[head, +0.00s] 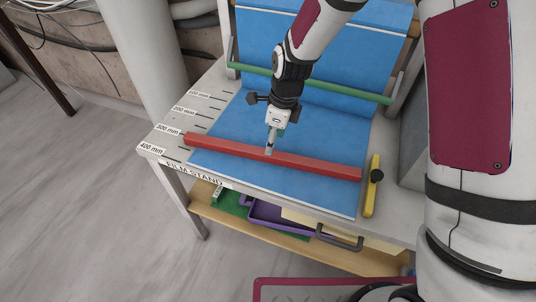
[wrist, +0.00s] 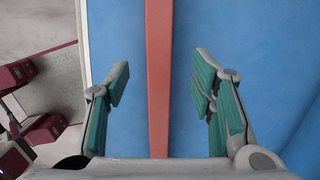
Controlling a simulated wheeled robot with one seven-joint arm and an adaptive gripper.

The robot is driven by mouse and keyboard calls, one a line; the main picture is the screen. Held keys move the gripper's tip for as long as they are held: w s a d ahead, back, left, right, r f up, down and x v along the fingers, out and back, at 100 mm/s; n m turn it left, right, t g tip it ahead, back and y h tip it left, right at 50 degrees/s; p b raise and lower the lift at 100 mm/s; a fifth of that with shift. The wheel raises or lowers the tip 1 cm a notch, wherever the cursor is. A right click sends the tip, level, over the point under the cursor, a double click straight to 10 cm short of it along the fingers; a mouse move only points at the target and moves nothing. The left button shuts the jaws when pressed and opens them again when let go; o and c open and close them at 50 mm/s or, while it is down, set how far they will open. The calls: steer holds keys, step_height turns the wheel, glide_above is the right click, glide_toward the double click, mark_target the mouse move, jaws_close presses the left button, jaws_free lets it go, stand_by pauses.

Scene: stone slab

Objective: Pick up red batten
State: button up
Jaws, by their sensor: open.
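The red batten (head: 310,164) is a long, straight bar lying across the blue sheet near the front of the stand in the head view. In the wrist view the red batten (wrist: 159,70) runs from the top edge down between my fingers. My gripper (head: 270,145) is over the batten, a little left of its middle, pointing down.
A green bar (head: 312,86) crosses the stand behind my gripper. A yellow tool with a black knob (head: 371,190) lies right of the batten's right end. A lower shelf (head: 270,235) holds a purple tray (head: 275,217). The blue sheet (head: 235,120) is clear around the batten.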

steer(key=shift+w+a+f+p, duration=0.1)
steer(key=shift+a+f, duration=0.1)
steer(key=shift+f, duration=0.9)
steer(key=shift+s+a+f+p, duration=0.1)
steer(key=shift+a+f+p, duration=0.1)
steer(key=shift+f, duration=0.85)
steer(key=shift+w+a+f+p, duration=0.1)
steer(key=shift+a+f, duration=0.1)
steer(key=shift+f, duration=0.9)
jaws_close()
